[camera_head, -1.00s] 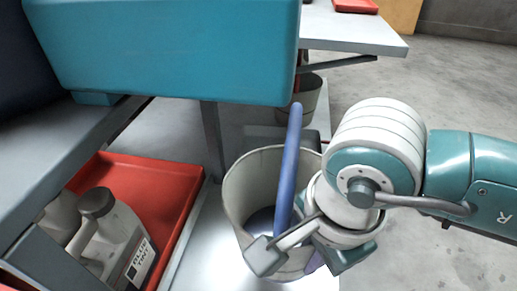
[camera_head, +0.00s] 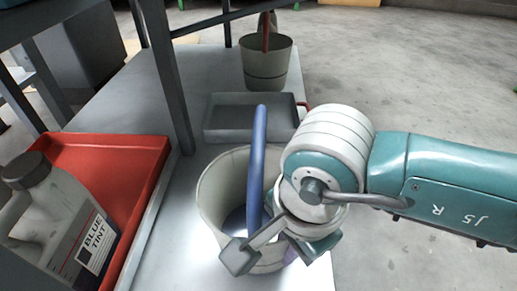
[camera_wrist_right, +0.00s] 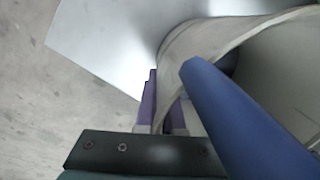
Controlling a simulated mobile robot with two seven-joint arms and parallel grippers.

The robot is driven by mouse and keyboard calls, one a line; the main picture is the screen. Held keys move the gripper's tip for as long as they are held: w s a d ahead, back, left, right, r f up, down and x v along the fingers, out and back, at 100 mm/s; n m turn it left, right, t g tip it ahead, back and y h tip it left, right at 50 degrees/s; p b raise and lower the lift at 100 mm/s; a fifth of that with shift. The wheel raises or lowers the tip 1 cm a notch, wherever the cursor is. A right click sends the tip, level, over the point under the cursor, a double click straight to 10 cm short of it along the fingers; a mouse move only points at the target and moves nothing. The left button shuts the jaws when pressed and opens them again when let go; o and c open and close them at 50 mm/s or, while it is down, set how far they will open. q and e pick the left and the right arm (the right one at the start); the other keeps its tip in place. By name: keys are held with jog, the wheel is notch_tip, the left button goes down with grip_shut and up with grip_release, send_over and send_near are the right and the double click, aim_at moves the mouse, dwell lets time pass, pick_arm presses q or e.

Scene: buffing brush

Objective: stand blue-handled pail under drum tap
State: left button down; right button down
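The pail (camera_head: 222,198) is pale grey with a thick blue handle (camera_head: 257,150) raised across its opening. It stands upright on a light grey surface. My right gripper (camera_head: 280,254) is at the pail's near right side, its fingers close to the rim and the handle's lower end. No drum or tap shows now. My left gripper is not in view.
A grey tray (camera_head: 252,134) lies just behind the pail. Another pail (camera_head: 266,68) with a reddish handle stands farther back. A red tray (camera_head: 128,160) and a jug labelled Blue Tint (camera_head: 50,215) are at left. A dark post (camera_head: 163,75) rises behind. Open floor lies right.

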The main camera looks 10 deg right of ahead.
aim_at(259, 198)
jog(key=c, duration=1.5)
grip_release()
jog(key=o, duration=0.5)
jog(key=shift+c, duration=0.2)
jog(key=r+p, duration=0.3)
jog(key=r, duration=0.1)
jog(key=r+p, duration=0.3)
jog(key=s+r+p, duration=0.1)
jog(key=r+p, duration=0.1)
jog(key=r, duration=0.2)
jog(key=shift+d+r+p, duration=0.2)
jog(key=shift+r+p, duration=0.1)
jog(key=shift+p, duration=0.1)
jog(key=shift+r, duration=0.3)
